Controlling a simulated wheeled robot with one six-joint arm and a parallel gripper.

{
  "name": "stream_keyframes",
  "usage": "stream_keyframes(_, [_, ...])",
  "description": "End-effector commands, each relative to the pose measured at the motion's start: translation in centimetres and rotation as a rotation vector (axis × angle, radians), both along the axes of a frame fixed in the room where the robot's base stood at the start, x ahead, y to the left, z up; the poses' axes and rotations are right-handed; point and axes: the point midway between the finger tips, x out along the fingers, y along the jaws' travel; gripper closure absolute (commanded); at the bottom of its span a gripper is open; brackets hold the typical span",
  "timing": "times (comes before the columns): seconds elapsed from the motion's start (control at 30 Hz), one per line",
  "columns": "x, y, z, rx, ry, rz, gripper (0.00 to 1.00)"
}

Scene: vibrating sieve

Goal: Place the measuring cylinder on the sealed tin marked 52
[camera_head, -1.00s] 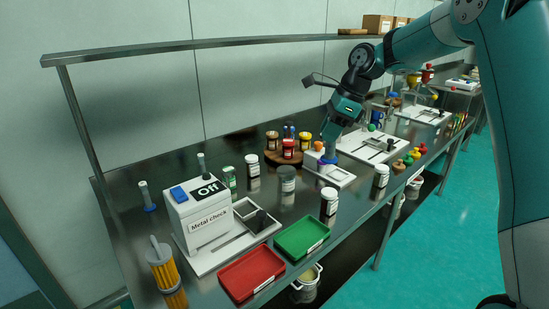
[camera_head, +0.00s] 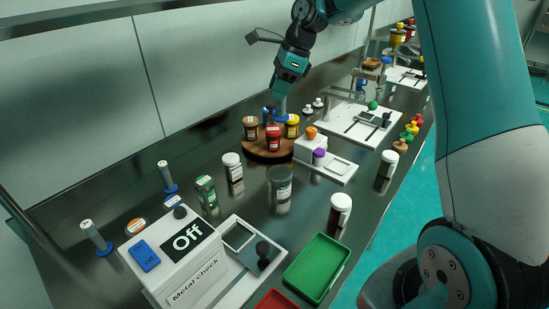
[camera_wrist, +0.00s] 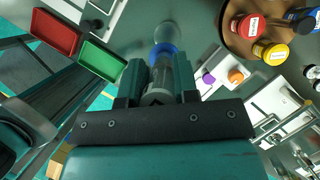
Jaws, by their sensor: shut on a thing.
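My gripper (camera_head: 287,90) is shut on the measuring cylinder, a clear grey tube with a blue ring or base (camera_head: 282,117). In the head view it shows in front of or above the round wooden board (camera_head: 254,153); the exact height cannot be told. In the wrist view the cylinder (camera_wrist: 160,80) points away between the fingers (camera_wrist: 158,85), with its blue part (camera_wrist: 165,48) beyond the fingertips. No number 52 can be read. A grey lidded tin (camera_head: 281,188) and several white-labelled jars, such as one with a white lid (camera_head: 233,168), stand on the bench.
The round board holds brown, red (camera_head: 273,138) and yellow jars. A white balance (camera_head: 335,165) stands right of it, with orange and purple items. The Metal check box (camera_head: 180,255), green tray (camera_head: 318,268) and two blue-based cylinders (camera_head: 167,178) are nearer.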

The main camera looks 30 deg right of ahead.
Motion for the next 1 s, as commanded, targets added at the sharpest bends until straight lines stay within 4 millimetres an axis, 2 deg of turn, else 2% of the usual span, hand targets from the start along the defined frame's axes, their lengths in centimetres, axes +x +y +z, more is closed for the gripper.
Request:
stream_keyframes(0.03, [-0.1,0.0,-1.5,0.002,0.007,-0.001,0.98])
stream_keyframes(0.4, [-0.2,-0.4,-11.4,0.001,0.008,-0.006,0.98])
stream_keyframes(0.5, [-0.2,-0.4,-13.2,-0.001,0.007,-0.006,0.98])
stream_keyframes(0.77, [-0.2,-0.3,-15.3,-0.001,0.004,-0.005,0.98])
stream_keyframes(1.0, [-0.1,-0.3,-18.7,-0.001,0.004,-0.005,0.98])
